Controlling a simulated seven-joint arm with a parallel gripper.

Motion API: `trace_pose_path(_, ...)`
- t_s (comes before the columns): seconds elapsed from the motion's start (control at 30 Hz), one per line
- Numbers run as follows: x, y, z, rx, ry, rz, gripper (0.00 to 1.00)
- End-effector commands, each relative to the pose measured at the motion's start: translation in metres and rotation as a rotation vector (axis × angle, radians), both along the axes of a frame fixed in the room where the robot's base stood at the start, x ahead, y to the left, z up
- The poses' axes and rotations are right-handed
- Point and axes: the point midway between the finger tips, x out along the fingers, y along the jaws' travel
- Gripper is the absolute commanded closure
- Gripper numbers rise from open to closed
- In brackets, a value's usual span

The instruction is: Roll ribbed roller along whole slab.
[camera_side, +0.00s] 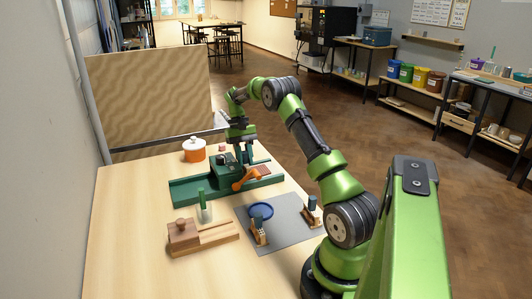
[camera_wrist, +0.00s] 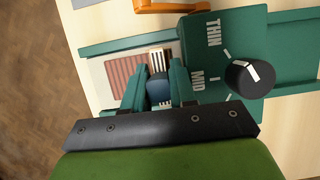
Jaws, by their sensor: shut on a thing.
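My gripper (camera_wrist: 159,72) is shut on the ribbed roller (camera_wrist: 158,59), gripping its blue handle between two teal fingers. The roller's cream, ribbed part shows between the fingertips. In the wrist view the reddish-brown slab (camera_wrist: 126,76) lies left of and beside the roller, with parallel lines on its surface; part of it is hidden by the fingers. In the side view my gripper (camera_side: 246,155) is low over the green slab machine, and the slab (camera_side: 264,169) shows just to its right. Whether the roller touches the slab is unclear.
The green machine (camera_side: 185,192) has an orange handle (camera_side: 247,180) and a thickness knob (camera_wrist: 250,75). A wooden block (camera_side: 184,237) stands front left, an orange pot (camera_side: 194,153) behind. The table's front left is clear.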

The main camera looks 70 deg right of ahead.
Motion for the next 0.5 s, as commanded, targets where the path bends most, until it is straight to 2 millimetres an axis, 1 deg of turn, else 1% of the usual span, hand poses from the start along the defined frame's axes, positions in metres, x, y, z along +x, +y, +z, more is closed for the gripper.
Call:
trace_pose_path(0.2,0.0063,0.0064,-0.0015,0.002,-0.002,0.003,1.0)
trace_pose_path(0.5,0.009,0.0093,0.0005,0.007,-0.006,0.007,1.0)
